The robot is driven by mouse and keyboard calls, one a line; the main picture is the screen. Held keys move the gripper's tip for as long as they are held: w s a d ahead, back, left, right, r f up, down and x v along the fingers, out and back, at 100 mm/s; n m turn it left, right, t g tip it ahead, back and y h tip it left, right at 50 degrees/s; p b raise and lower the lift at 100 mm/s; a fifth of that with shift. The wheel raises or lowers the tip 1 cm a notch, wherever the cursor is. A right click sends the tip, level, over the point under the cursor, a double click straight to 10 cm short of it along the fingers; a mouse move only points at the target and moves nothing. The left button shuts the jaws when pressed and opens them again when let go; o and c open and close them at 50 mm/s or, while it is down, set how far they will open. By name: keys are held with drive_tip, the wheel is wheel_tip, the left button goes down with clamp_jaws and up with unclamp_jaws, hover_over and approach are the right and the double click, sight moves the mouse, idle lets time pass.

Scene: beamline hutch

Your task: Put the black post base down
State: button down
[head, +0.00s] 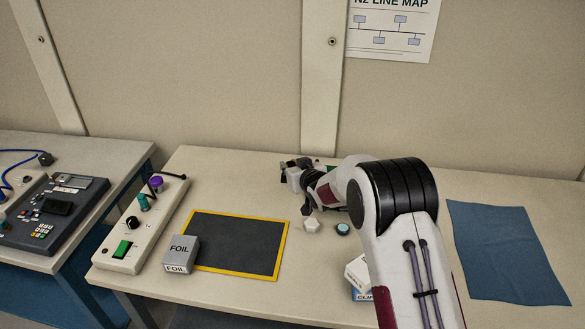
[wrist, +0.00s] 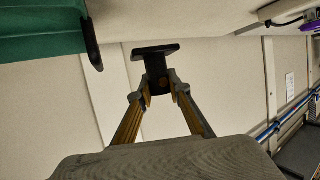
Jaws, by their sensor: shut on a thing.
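The black post base (wrist: 155,50) has a flat plate and a short stem. My gripper (wrist: 159,82) is shut on the stem in the wrist view, with one finger on each side, and the plate points away from the palm. In the head view my gripper (head: 290,174) is at the back of the table, left of my arm. The post base is too small and dark to make out clearly there. I cannot tell whether the plate touches the table.
A green bin (wrist: 40,35) is close by in the wrist view. A yellow-edged dark mat (head: 238,243), foil box (head: 181,254), white hexagonal piece (head: 311,226), teal-topped jar (head: 343,229), power strip (head: 135,232) and blue cloth (head: 505,250) lie on the table (head: 225,170).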

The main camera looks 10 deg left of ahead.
sight(290, 163)
drive_tip(key=shift+r, duration=0.1)
drive_tip(key=shift+r, duration=0.55)
wheel_tip(290, 163, up, 4)
drive_tip(key=s+d, duration=0.3)
drive_tip(key=d, duration=1)
drive_tip(key=s+d, duration=0.2)
drive_tip(key=d, duration=1.1)
drive_tip(key=s+d+n+g+y, duration=0.1)
drive_tip(key=s+d+n+y, duration=0.1)
drive_tip(key=s+d, duration=0.8)
drive_tip(key=s+d+n+g+y, duration=0.1)
drive_tip(key=s+d, duration=0.3)
drive_tip(key=s, duration=1.1)
drive_tip(key=shift+f, duration=2.5)
drive_tip(key=shift+f, duration=0.1)
